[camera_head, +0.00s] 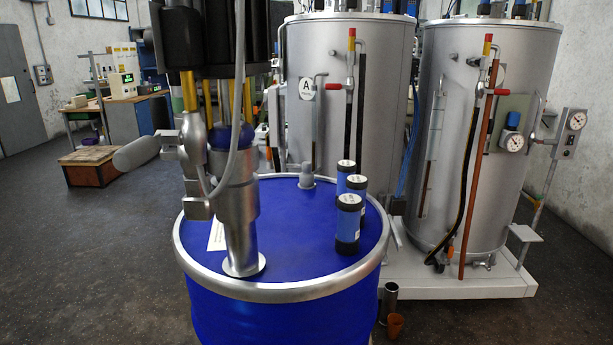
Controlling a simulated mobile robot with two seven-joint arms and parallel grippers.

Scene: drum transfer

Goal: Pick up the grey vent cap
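The grey vent cap (307,177) is a small grey knob-like piece standing upright near the far edge of the blue drum's top. It is seen in the head view, to the left of and behind the blue canisters, and nothing touches it. The blue drum (300,235) has a silver rim and stands in front of me. I cannot make out either gripper in this view.
A tall steel pump assembly (240,225) with a hanging grey hose (238,90) rises from the drum's near left. Three blue canisters (349,225) with black ends stand on the right of the lid. Two steel tanks (480,120) stand behind.

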